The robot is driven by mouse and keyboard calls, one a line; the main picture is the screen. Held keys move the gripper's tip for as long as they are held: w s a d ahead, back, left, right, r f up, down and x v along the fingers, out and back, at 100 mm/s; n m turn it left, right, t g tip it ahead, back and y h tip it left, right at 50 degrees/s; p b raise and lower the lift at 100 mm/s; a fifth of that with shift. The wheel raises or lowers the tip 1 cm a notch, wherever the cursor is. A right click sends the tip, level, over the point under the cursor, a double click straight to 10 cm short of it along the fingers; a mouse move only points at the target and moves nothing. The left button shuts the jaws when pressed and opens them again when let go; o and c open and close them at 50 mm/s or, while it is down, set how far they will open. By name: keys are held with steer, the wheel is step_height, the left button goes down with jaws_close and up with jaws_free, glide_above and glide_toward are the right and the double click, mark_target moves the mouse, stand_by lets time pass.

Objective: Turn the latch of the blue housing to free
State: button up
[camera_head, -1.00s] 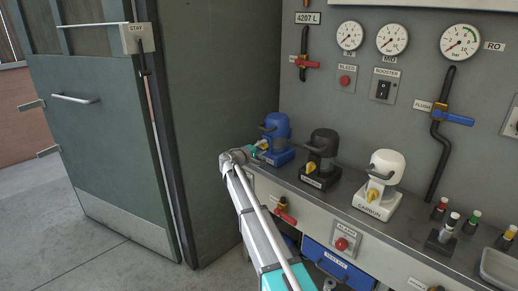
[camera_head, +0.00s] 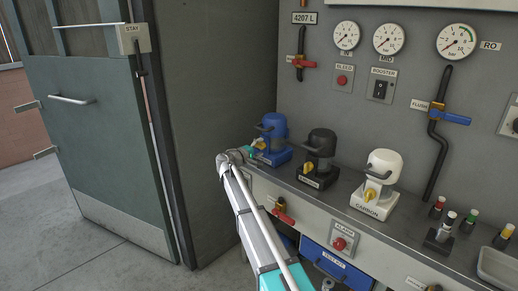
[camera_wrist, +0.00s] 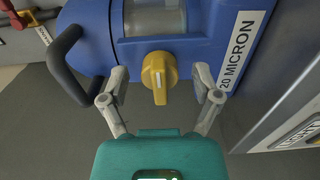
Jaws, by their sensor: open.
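The blue housing (camera_head: 273,127) stands at the left end of the counter, left of the black and white housings. In the wrist view it (camera_wrist: 207,50) fills the top, with a "20 MICRON" label and a clear window. Its yellow latch (camera_wrist: 159,72) is a knob with its tab pointing toward the bottom of the picture. My gripper (camera_wrist: 158,82) is open, one finger on each side of the latch, with a visible gap to it on both sides. In the head view my arm reaches the housing from the front and hides much of the gripper.
The black housing (camera_head: 321,150) and white housing (camera_head: 382,172) stand to the right on the counter (camera_head: 334,202). A dark handle (camera_wrist: 66,62) juts from the blue housing left of my gripper. A grey wall panel (camera_head: 225,110) stands close on the left.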

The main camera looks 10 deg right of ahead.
steer(key=v, duration=1.1)
steer(key=shift+s+a, duration=0.2)
steer(key=s+d+f+m+g+y, duration=0.2)
steer(key=s+d+f+g+y, duration=0.15)
steer(key=s+d+f, duration=0.5)
steer(key=s+d+f+m+g+y, duration=0.3)
steer(key=s+f+g, duration=0.15)
steer(key=s, duration=0.65)
steer(key=s+a+f+m+g+y, duration=0.1)
steer(key=s+f+y, duration=0.25)
steer(key=s, duration=0.55)
steer(key=s+a+f+m+g+y, duration=0.15)
steer(key=s+y, duration=0.35)
steer(key=s, duration=0.5)
step_height(320, 180, up, 24)
steer(key=p, duration=2.4)
steer(key=shift+w+a+p, duration=0.25)
steer(key=shift+w+p, duration=0.1)
steer(key=shift+w, duration=0.05)
